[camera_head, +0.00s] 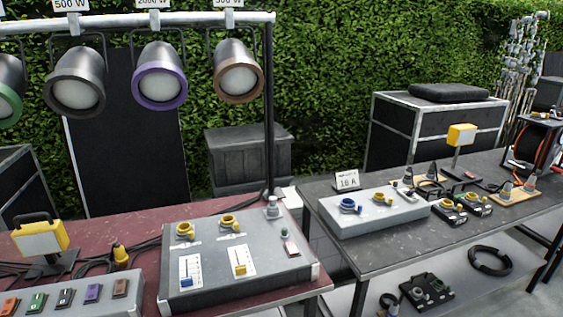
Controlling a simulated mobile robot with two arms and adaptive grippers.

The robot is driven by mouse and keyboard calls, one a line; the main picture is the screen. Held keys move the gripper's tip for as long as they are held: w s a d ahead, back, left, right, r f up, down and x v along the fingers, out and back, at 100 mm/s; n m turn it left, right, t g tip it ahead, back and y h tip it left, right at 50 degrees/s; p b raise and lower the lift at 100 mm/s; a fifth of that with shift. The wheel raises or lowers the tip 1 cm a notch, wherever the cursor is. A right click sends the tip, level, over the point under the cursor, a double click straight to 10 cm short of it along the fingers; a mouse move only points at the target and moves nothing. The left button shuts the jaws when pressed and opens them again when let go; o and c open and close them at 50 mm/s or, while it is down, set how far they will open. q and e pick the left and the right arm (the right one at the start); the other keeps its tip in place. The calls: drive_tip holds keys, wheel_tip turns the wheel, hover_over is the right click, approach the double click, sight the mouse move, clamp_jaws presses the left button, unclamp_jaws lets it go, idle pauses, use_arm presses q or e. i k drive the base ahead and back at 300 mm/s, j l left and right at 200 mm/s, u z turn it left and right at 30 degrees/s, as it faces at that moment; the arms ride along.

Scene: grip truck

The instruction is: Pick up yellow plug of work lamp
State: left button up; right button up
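A yellow work lamp (40,238) with a black handle stands on the red table (140,225) at the left. To its right, a small plug with a yellow body and dark base (120,255) stands upright among black cables. Which lamp its cable belongs to cannot be told. A second yellow work lamp (461,134) stands on a stalk at the back of the grey table (372,258). Dark and grey plugs (505,190) stand on a tan board beside it. Neither of my grippers is in view.
A grey control box (240,262) with yellow sockets and sliders fills the red table's right side. A switch panel (75,300) lies at the front left. A white socket box (375,213) sits on the grey table. Stage lamps hang from a bar (140,20) above.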

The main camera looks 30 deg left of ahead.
sight(121, 258)
drive_tip(key=u, duration=2.15)
